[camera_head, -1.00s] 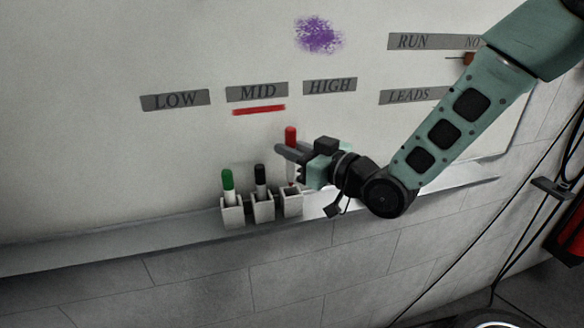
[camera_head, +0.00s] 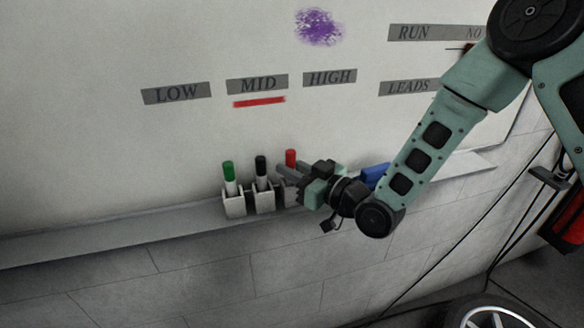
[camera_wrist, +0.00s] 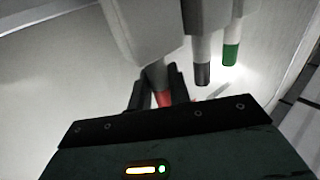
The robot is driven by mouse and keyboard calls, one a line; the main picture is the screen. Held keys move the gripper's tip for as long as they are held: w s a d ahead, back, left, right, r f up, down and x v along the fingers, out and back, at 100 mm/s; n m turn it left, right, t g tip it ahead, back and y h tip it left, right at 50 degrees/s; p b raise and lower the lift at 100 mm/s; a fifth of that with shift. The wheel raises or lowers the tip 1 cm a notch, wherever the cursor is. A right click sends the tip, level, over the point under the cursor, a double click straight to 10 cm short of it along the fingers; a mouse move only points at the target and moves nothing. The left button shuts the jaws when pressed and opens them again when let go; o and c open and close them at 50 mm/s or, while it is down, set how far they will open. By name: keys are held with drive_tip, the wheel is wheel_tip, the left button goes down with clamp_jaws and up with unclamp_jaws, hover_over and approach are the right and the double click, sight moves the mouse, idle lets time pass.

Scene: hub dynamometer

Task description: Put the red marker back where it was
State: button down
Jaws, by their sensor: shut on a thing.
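The red marker (camera_head: 291,158) is upright, with its red cap up, at the rightmost white holder (camera_head: 291,196) on the whiteboard ledge. My gripper (camera_head: 288,173) is shut on it just below the cap. In the wrist view, the red marker (camera_wrist: 164,98) is between the gripper's dark fingers (camera_wrist: 157,90), and its white body runs to the large pale holder (camera_wrist: 140,35). Its lower end appears to be within the holder; how deep is hidden. The fingers partly cover the holder in the head view.
A green marker (camera_head: 228,171) and a black marker (camera_head: 261,167) stand in the holders to the left, close to my fingers. A blue object (camera_head: 374,175) lies on the ledge (camera_head: 120,232) behind my arm. The whiteboard, with labels and a red line (camera_head: 259,102), rises close behind.

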drive_tip(key=shift+f, duration=0.15)
drive_tip(key=c, duration=1.3)
unclamp_jaws()
